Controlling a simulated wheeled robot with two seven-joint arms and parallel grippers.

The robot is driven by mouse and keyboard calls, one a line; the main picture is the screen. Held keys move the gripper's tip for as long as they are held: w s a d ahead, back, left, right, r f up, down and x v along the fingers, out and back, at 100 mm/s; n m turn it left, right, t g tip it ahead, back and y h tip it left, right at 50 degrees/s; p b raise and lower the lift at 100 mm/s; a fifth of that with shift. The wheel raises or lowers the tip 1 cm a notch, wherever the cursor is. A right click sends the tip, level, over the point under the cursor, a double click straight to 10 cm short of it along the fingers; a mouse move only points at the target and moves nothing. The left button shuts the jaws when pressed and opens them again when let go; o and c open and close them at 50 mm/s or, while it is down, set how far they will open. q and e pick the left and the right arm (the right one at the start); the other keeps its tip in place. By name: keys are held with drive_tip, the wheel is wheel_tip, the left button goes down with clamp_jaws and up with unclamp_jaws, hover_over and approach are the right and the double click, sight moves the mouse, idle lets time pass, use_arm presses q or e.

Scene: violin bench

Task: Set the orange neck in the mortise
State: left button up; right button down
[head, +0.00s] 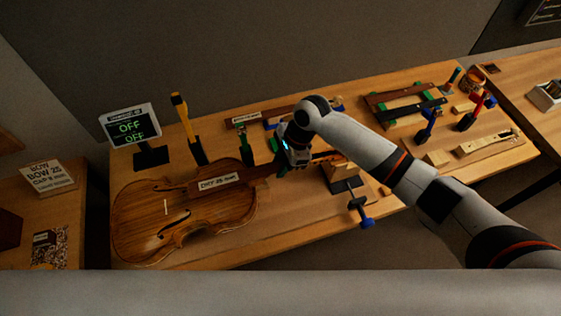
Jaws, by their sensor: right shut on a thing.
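The violin body (158,215) lies flat on the bench at the left, its upper end pointing to the right and away. A neck with a dark upper face (263,170) runs from that upper end to my right gripper (293,160). An orange-brown part (325,157) shows just past the gripper, seemingly the same neck's far end. My right gripper is shut on the neck, its fingers mostly hidden by its own wrist. The mortise and the neck's heel are too small and dark to tell whether they are seated or apart. My left gripper is out of view.
A label card (219,182) lies by the body's upper end. A display reading OFF (130,128) and a yellow-handled tool (184,116) stand behind. A blue-handled clamp (360,210) is at the front edge.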

drive_tip(key=shift+f, duration=0.65)
drive_tip(key=shift+f, duration=0.15)
idle(0.4)
idle(0.4)
drive_tip(key=c, duration=1)
unclamp_jaws()
drive_tip(key=shift+c, duration=0.2)
drive_tip(key=b+v, duration=0.3)
drive_tip(key=v, duration=0.7)
drive_tip(key=shift+w+d+r, duration=0.1)
drive_tip(key=shift+r, duration=0.25)
drive_tip(key=shift+d+r, duration=0.2)
drive_tip(key=shift+r, duration=0.4)
